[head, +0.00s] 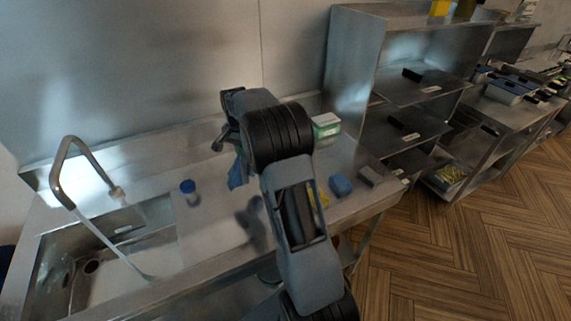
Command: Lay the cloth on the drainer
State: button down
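A small blue cloth (237,173) shows just below my gripper (226,142), partly behind my arm. It looks bunched or hanging, and I cannot tell whether it touches the worktop. One finger of my gripper shows to the upper left of the cloth. The other finger is hidden by my arm, so I cannot see whether the gripper grips the cloth. The drainer, which looks like the flat metal surface (210,222) right of the sink (115,262), is partly covered by my arm and its shadow.
A tap (66,178) arches over the sink. A blue-capped bottle (188,194) stands right of the sink. A green-and-white box (326,126), a blue sponge-like block (340,186) and a grey block (370,176) lie to the right. Metal shelving (350,65) rises behind.

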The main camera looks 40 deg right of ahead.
jog(key=w+d+f+p, duration=0.1)
jog(key=w+d, duration=0.1)
jog(key=d, duration=1.7)
jog(key=shift+d+p, duration=0.25)
jog(key=shift+p, duration=0.15)
jog(key=shift+a, duration=0.1)
jog(key=w+a+f+n, duration=0.2)
jog(key=w+a+n, duration=0.4)
jog(key=a+n, duration=0.3)
jog(key=shift+m, duration=0.6)
jog(key=s+d+f, duration=0.3)
jog(key=d+f, duration=0.1)
jog(key=d, duration=0.1)
jog(key=s+d+f, duration=0.3)
jog(key=d+f, duration=0.2)
jog(key=s+d+f, duration=0.4)
jog(key=d+f, duration=0.1)
jog(key=shift+d, duration=0.35)
jog(key=c, duration=0.9)
grip_release()
